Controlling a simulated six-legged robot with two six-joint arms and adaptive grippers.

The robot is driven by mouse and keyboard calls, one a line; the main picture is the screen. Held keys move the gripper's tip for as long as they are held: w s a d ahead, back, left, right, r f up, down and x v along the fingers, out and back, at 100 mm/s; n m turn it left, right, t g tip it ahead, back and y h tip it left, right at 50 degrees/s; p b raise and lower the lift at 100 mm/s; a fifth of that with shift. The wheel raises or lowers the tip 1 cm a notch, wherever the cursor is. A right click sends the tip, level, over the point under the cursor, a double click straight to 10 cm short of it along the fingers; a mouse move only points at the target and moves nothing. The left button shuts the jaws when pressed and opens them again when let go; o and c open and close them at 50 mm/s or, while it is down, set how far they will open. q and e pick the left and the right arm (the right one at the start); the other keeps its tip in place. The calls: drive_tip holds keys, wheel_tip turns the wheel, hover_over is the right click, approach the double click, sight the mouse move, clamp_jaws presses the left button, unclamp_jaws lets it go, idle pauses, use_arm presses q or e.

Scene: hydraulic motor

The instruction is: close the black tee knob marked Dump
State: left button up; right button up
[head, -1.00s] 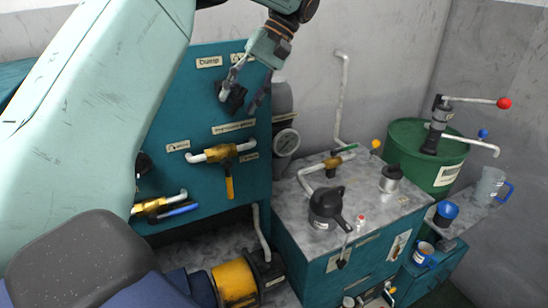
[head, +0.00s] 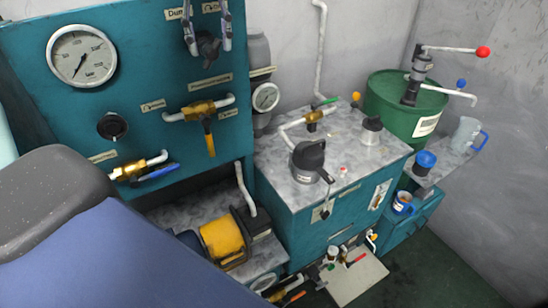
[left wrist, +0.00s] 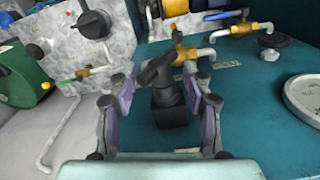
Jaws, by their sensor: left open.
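The black tee knob (head: 208,47) sits on the teal panel (head: 150,80) beside a label (head: 177,13) partly hidden by a finger, of which "Du" shows. My left gripper (head: 209,40) comes down from the top edge, open, with one finger on either side of the knob. In the left wrist view the knob (left wrist: 160,82) stands between the two open fingers (left wrist: 162,95), its tee bar tilted. I cannot tell whether a finger touches it. My right gripper is not in view.
A pressure gauge (head: 81,56) and a round black knob (head: 112,126) are on the panel's left. A brass valve (head: 201,108) with a yellow lever is below the tee knob. A grey cylinder with a small gauge (head: 265,97) stands close at the right.

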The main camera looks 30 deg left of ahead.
sight(212, 47)
use_arm(q)
drive_tip(key=r, duration=0.5)
drive_tip(key=shift+d+r, duration=0.25)
drive_tip(key=shift+r, duration=0.1)
drive_tip(key=shift+w+d+r, duration=0.1)
drive_tip(key=shift+w, duration=0.15)
drive_tip(key=w+d+f+m+b, duration=0.1)
drive_tip(key=d+f+b, duration=0.2)
drive_tip(key=f, duration=0.9)
drive_tip(key=w+d+f+m+t+b, duration=0.1)
drive_tip(key=d+f+b, duration=0.3)
drive_tip(key=f, duration=0.8)
drive_tip(key=w+d+f+m+b, duration=0.2)
drive_tip(key=d+f+m+b, duration=0.1)
drive_tip(key=f, duration=0.9)
drive_tip(key=shift+w+d+t+h+b, duration=0.35)
drive_tip(key=shift+d+b, duration=0.25)
drive_tip(key=shift+b, duration=0.35)
drive_tip(key=shift+f, duration=0.1)
